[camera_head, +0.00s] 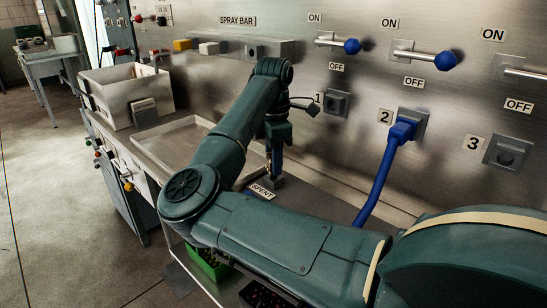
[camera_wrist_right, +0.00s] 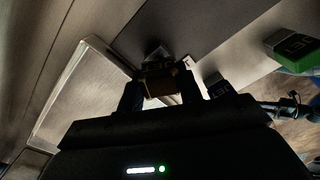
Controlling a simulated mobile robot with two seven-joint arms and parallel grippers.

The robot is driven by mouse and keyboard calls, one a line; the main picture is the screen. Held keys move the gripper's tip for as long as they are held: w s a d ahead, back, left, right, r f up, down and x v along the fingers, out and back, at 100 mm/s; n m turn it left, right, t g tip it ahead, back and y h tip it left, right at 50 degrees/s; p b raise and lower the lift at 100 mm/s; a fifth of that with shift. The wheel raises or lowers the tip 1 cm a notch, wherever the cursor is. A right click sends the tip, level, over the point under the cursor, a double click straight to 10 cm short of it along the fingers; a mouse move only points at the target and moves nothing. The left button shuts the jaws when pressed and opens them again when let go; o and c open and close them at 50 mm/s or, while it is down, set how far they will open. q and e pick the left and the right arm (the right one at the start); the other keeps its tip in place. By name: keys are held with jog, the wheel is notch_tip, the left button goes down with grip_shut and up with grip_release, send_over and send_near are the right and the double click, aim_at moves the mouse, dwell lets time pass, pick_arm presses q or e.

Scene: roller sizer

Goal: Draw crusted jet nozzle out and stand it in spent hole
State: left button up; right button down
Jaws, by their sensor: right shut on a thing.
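My right gripper (camera_head: 275,168) points down over the bench front, just above a small dark block beside the SPENT label (camera_head: 263,191). In the right wrist view my right gripper (camera_wrist_right: 160,88) is shut on a small brownish piece, the jet nozzle (camera_wrist_right: 158,83). Its lower end is hidden in shadow, so I cannot tell whether it sits in the spent hole or is held above it. A dark block (camera_wrist_right: 155,53) lies just beyond the fingertips. The spray bar (camera_head: 240,47) runs along the wall at the back, below its label. My left gripper is not in view.
A shallow metal tray (camera_head: 172,143) lies left of the gripper, with a metal bin (camera_head: 118,92) behind it. A blue plug (camera_head: 402,130) with its cable sits in socket 2. Blue-knobbed levers (camera_head: 428,57) line the wall.

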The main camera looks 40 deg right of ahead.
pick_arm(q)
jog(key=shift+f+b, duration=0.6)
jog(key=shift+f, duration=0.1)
pick_arm(e)
jog(key=shift+f, duration=0.8)
jog(key=c, duration=0.9)
grip_release()
jog(key=shift+o, duration=0.2)
notch_tip(320, 180, up, 12)
jog(key=shift+r+p, duration=0.2)
jog(key=shift+p, duration=0.25)
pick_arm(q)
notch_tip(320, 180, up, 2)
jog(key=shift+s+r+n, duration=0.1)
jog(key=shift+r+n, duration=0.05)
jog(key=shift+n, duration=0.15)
pick_arm(e)
jog(key=shift+r, duration=0.45)
